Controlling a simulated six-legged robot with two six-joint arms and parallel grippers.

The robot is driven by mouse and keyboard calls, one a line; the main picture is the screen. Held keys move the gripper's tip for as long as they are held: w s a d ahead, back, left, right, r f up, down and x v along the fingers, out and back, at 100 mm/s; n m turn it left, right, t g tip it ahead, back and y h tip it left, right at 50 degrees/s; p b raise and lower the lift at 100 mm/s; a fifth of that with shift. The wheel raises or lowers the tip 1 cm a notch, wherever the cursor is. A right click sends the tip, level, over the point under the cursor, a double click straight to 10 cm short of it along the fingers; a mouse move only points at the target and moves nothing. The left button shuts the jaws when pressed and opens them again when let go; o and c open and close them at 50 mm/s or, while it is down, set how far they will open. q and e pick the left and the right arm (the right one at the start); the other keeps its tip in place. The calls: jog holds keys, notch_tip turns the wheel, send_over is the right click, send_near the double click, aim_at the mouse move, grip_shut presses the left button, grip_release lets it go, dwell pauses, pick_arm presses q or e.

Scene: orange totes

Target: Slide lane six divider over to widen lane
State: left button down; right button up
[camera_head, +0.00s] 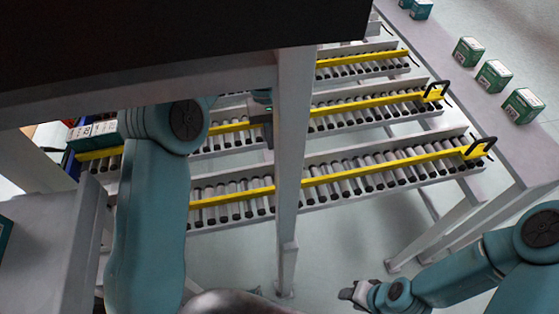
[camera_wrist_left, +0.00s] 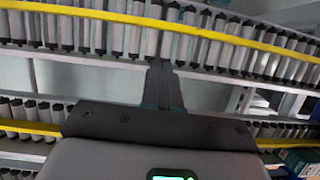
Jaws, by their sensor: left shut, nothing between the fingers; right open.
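Yellow divider rails run along sloped roller lanes. The front rail (camera_head: 325,180) and the middle rail (camera_head: 375,103) end in black-framed yellow handles at the right; a further rail (camera_head: 365,60) lies behind. I cannot tell which is lane six. My left gripper (camera_head: 262,108) is shut and empty by the middle lane, partly hidden by a grey post. In the left wrist view its fingers (camera_wrist_left: 160,75) point at the roller lane, below an upper yellow rail (camera_wrist_left: 200,32); contact is unclear. Another rail (camera_wrist_left: 40,128) passes behind the gripper body. My right gripper (camera_head: 354,293) is open, low and away from the lanes.
A grey upright post (camera_head: 290,150) stands in front of the lanes, beneath a dark overhead panel (camera_head: 180,45). Several green-white boxes (camera_head: 494,76) stand on a grey ledge at the right. More boxes (camera_head: 95,131) sit at the lanes' left end. Floor is open below the lanes.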

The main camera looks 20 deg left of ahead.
pick_arm(q)
jog(key=shift+s+d+r, duration=0.1)
jog(key=shift+s, duration=0.05)
jog(key=x, duration=1)
dwell(0.5)
